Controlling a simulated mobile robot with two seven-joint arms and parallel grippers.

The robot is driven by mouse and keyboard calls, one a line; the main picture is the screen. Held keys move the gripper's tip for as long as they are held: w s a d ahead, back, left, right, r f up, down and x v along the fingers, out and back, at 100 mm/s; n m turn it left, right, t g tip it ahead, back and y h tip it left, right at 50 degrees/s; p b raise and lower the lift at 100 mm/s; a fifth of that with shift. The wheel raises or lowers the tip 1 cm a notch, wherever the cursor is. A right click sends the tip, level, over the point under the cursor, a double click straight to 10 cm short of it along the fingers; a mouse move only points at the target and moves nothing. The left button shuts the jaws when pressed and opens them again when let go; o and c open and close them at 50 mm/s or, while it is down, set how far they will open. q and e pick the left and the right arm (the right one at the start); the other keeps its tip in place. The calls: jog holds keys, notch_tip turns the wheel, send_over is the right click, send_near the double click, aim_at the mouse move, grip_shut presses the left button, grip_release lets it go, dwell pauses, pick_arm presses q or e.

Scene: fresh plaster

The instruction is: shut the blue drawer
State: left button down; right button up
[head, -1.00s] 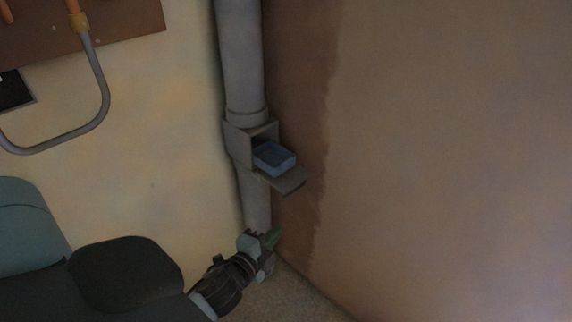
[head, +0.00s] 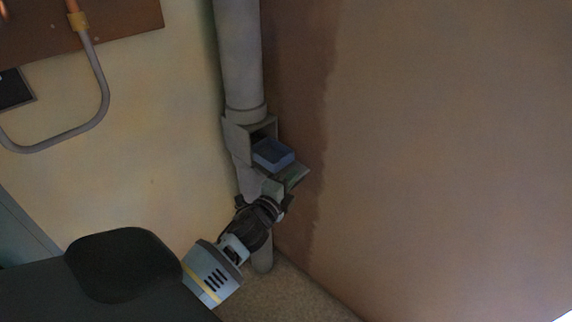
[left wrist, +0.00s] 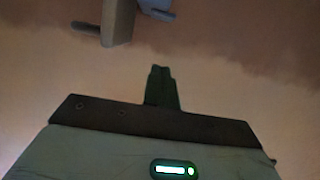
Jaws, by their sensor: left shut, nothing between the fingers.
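The blue drawer (head: 273,154) sticks out of a small grey box-like housing (head: 236,138) in the head view, so it stands open. A grey ledge (head: 302,169) juts out below it. My left gripper (head: 296,176) is shut and empty, just below and in front of the drawer, over part of the ledge. I cannot tell whether it touches the ledge. Its closed fingers also show in the left wrist view (left wrist: 160,74), pointing at a plain wall. The drawer is not clearly seen there. My right gripper is not in view.
A thick grey pipe (head: 239,60) runs down the wall corner behind the housing. A brown wall (head: 440,150) stands close on the right. A brown board (head: 110,22) with a bent grey hose (head: 103,90) is at the upper left. A pale block (left wrist: 117,22) shows in the left wrist view.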

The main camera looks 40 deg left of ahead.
aim_at(286, 164)
pick_arm(q)
jog(key=w+a, duration=0.3)
jog(key=shift+w+a, duration=0.25)
jog(key=shift+a, duration=0.5)
jog(key=shift+a, duration=0.1)
